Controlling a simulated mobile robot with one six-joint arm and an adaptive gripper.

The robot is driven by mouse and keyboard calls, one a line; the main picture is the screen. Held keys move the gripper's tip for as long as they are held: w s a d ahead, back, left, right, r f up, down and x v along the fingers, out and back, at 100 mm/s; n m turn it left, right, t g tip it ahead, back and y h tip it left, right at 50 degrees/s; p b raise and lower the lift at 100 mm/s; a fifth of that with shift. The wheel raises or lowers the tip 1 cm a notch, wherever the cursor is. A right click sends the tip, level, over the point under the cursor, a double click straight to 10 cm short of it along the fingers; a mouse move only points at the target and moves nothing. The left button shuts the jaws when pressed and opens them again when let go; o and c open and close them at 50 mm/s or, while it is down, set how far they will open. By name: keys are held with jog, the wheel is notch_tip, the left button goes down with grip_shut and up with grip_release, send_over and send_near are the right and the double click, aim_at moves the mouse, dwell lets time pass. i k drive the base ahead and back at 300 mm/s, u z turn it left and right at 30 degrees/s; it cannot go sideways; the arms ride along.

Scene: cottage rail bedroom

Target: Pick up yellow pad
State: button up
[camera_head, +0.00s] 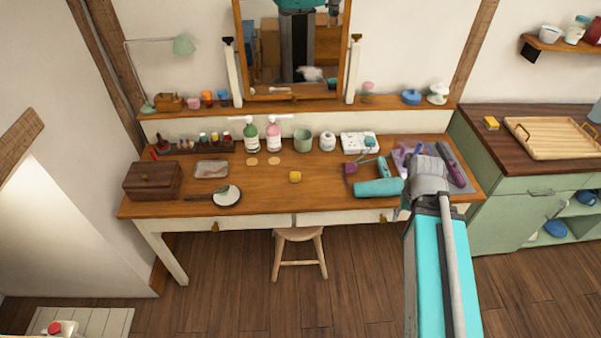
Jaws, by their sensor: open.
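Another small yellow item (491,122), flat like a sponge, lies on the dark top of the green cabinet at the right. I cannot tell from shape alone which is the yellow pad. My arm (437,260) reaches up from the lower right over the desk's right end. My gripper's fingers cannot be made out; the arm's grey joint may hide them.
Bottles (273,136), a green cup (302,140) and a mirror (293,90) stand behind. A wooden box (152,180) is at left, a stool (299,250) in front. A wooden tray (553,138) sits on the cabinet (510,195).

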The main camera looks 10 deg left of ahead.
aim_at(294, 177)
jog(key=i, duration=0.9)
jog(key=u, duration=0.05)
